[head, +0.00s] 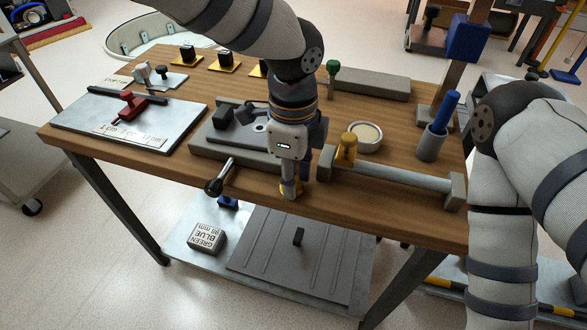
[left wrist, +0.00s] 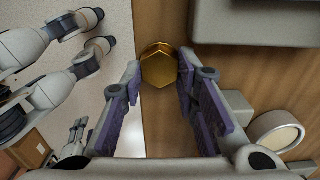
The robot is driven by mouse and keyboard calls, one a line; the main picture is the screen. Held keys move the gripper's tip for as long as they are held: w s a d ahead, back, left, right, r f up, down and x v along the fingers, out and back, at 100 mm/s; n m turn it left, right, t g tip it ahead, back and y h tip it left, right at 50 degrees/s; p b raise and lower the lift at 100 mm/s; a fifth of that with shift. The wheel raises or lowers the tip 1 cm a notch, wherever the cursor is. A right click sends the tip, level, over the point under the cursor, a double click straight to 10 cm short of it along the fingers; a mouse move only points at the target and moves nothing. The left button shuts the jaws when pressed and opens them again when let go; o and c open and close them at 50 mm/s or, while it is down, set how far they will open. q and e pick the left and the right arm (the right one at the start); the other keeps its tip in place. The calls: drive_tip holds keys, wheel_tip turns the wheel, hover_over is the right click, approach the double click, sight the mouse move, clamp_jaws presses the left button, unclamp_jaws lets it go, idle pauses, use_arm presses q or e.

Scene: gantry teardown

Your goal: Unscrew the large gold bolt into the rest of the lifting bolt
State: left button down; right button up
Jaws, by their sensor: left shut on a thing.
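The large gold bolt shows in the left wrist view as a gold hexagonal head (left wrist: 159,70) between the fingertips. My left gripper (head: 290,188) reaches down from above near the front edge of the wooden table, and its purple-padded fingers (left wrist: 159,85) are shut on the bolt. In the head view a little gold (head: 291,194) shows at the fingertips; the gripper hides most of it. A second gold piece (head: 346,147) stands at the left end of a grey bar fixture (head: 395,185), right of the gripper. My right arm comes down at the right; its gripper does not clearly show.
A grey fixture with a dark clamp (head: 215,150) lies left of the gripper, its handle (head: 217,184) jutting forward. A white bowl (head: 364,137) and a grey cup (head: 432,143) with a blue handle stand to the right. A metal plate (head: 150,135) with a red piece lies at the left.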

use_arm(q)
drive_tip(key=shift+f, duration=0.3)
drive_tip(key=c, duration=1.2)
unclamp_jaws()
drive_tip(key=shift+r, duration=0.1)
drive_tip(key=shift+r+p, duration=0.45)
drive_tip(key=shift+r, duration=7.55)
use_arm(e)
drive_tip(key=shift+w+r, duration=0.55)
drive_tip(key=shift+w, duration=0.05)
